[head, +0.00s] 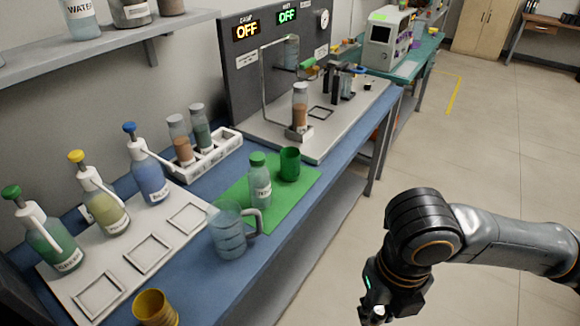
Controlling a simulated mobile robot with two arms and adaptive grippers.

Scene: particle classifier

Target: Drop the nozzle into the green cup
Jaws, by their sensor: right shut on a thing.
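The green cup (290,164) stands upright on the green mat (236,189) on the blue bench. My right gripper (376,314) is at the bottom edge of the head view, out over the floor, to the right of and apart from the bench and the cup. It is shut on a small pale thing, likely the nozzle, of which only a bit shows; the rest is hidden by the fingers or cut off. My left gripper is not in view.
A green-capped bottle (259,181) stands beside the cup, with a clear jug (230,232) in front. A yellow cup (155,308) is at the near edge. A bottle rack (207,156) and a grey machine (275,62) are behind.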

